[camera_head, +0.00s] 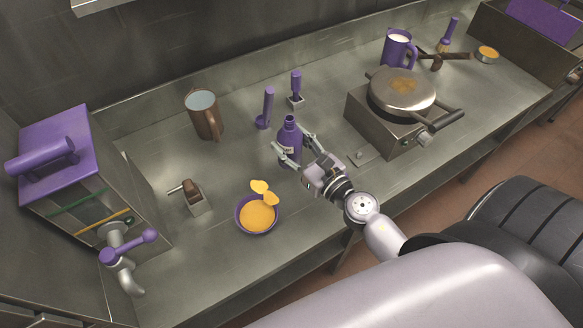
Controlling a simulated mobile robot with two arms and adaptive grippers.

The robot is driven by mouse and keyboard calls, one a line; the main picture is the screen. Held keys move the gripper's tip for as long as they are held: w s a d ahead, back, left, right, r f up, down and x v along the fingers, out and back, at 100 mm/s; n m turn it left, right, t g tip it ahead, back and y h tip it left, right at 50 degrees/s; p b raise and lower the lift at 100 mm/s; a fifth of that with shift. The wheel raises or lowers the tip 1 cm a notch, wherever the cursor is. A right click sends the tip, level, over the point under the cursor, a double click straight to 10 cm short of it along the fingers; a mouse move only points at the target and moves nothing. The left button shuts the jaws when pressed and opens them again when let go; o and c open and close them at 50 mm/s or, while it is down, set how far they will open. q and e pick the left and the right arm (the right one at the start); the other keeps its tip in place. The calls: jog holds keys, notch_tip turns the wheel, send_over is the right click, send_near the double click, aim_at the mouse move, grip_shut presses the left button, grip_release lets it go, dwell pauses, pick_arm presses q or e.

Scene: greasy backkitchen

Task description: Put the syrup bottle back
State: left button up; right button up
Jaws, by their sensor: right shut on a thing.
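The purple syrup bottle (289,136) stands upright near the middle of the metal counter, behind the bowl. My right gripper (291,147) reaches it from the right, with one finger on each side, and is shut on the bottle's body. The fingers hide part of the bottle, and I cannot tell whether its base touches the counter. My left gripper is not in view.
A purple bowl (240,227) with orange contents is in front. Purple-handled tools (267,104), a brown pitcher (204,118), a waffle iron (402,92) and a purple jug (396,52) stand around. A dispenser (65,165) is left. Free counter lies right of the bowl.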

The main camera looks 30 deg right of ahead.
aim_at(292, 158)
jog(key=shift+f+b, duration=2)
jog(key=shift+f, duration=0.85)
jog(key=shift+f, duration=0.1)
jog(key=o, duration=1.5)
jog(key=shift+c, duration=0.2)
jog(key=shift+r, duration=0.2)
jog(key=s+b, duration=0.2)
jog(key=s, duration=0.1)
jog(key=s+d+b, duration=0.1)
jog(key=s+b, duration=0.1)
jog(key=s, duration=0.2)
jog(key=s+b, duration=0.1)
jog(key=s, duration=0.2)
jog(key=shift+s+d+f+b, duration=0.3)
jog(key=shift+d+b, duration=0.05)
jog(key=shift+b, duration=0.05)
jog(key=shift+s+d+r, duration=0.1)
jog(key=shift+s+r, duration=0.15)
jog(key=shift+s, duration=0.4)
